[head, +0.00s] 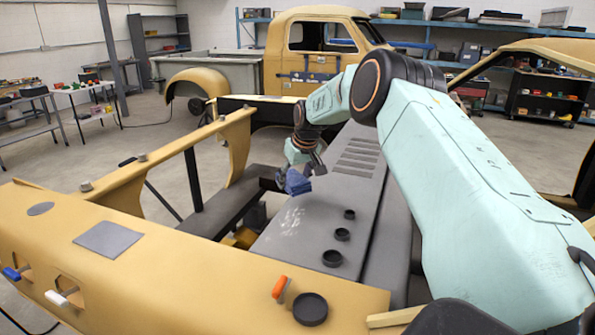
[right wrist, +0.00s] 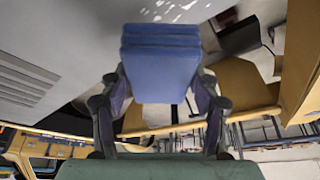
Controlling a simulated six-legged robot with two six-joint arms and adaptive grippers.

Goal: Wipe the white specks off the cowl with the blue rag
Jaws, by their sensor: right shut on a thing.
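The blue rag (head: 297,181) is a folded pad in my right gripper (head: 305,163), which is shut on it. In the right wrist view the rag (right wrist: 160,62) sits between both fingers of the gripper (right wrist: 160,100). The grey cowl (head: 330,195) runs through the middle of the head view, with louvre slots at its far end. White specks (head: 291,220) lie on the cowl, nearer than the rag. They also show in the right wrist view (right wrist: 168,12), just beyond the rag. I cannot tell whether the rag touches the cowl. My left gripper does not show.
Several black round caps (head: 342,234) stand on the cowl right of the specks. A tan panel (head: 180,260) in front carries an orange-handled tool (head: 280,288) and a black round cap (head: 310,308). A dark gap with frame bars (head: 225,205) lies left of the cowl.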

